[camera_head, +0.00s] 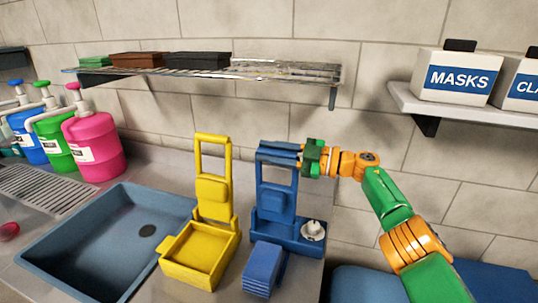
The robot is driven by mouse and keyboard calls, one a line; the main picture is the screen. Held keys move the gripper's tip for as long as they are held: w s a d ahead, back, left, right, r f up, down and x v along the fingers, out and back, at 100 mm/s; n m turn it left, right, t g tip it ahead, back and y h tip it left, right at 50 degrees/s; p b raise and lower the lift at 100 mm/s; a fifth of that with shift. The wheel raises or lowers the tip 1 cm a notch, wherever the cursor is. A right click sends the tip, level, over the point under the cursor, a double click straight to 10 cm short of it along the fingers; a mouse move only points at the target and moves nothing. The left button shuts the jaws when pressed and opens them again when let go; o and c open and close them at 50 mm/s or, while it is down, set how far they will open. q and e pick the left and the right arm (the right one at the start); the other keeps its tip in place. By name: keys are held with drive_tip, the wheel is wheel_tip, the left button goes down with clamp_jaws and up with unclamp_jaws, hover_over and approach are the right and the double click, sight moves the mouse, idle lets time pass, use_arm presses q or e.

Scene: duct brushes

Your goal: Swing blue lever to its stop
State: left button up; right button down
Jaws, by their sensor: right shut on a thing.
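The blue lever (278,178) is an upright loop frame on a blue base (290,232) on the counter, right of the sink. My right gripper (302,158) comes in from the right and is shut on the top bar of the blue lever. The fingertips partly hide that bar. A white knob-like piece (313,230) sits on the right of the base. A blue ribbed block (263,268) is at the front of the base. My left gripper is not in view.
A yellow device (200,250) with an upright yellow frame (213,185) stands close on the left. A blue sink (110,235) and pink jug (93,140) are farther left. A wire shelf (270,70) hangs above; a MASKS box (460,76) is on the right shelf.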

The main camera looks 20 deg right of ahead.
drive_tip(key=shift+w+d+f, duration=0.2)
drive_tip(key=shift+f, duration=0.05)
idle(0.3)
